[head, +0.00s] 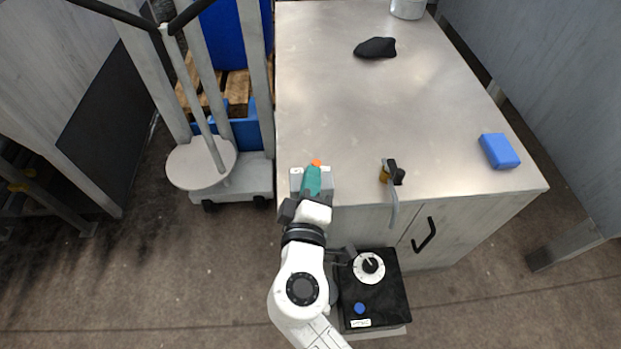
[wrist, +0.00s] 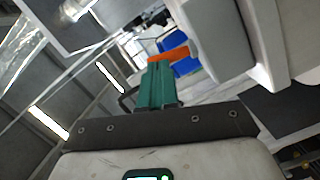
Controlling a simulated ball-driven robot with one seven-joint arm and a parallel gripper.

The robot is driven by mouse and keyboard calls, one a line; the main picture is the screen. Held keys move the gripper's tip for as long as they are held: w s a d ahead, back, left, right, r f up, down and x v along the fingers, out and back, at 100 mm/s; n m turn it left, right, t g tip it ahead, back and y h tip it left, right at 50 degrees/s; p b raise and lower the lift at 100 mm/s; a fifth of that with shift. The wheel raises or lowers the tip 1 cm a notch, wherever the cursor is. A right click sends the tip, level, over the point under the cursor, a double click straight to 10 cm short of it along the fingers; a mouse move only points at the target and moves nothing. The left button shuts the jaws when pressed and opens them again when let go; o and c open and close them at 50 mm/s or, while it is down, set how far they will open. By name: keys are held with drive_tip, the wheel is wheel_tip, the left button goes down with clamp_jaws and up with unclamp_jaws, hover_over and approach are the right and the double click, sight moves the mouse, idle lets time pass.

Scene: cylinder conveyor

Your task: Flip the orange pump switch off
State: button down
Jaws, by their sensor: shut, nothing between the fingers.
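The orange pump switch (head: 316,163) shows as a small orange tip at a grey box (head: 325,184) on the near left corner of the metal-topped counter. In the wrist view it is an orange lever (wrist: 178,53) next to the pale grey housing (wrist: 205,40). My gripper (head: 313,172) has teal fingers, shut with nothing between them. In the wrist view the fingertips (wrist: 160,64) are right at the lever; I cannot tell whether they touch it. My gripper hides part of the box and switch in the head view.
The counter (head: 400,110) carries a blue block (head: 499,151), a dark object (head: 375,48) and a metal container (head: 408,8). A tap (head: 391,185) sits at its front edge. A black box with a dial (head: 372,300) stands below. A trolley (head: 255,170) stands left.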

drive_tip(key=shift+d+m+b, duration=0.2)
drive_tip(key=shift+m+b, duration=0.1)
drive_tip(key=shift+m, duration=0.1)
idle(1.3)
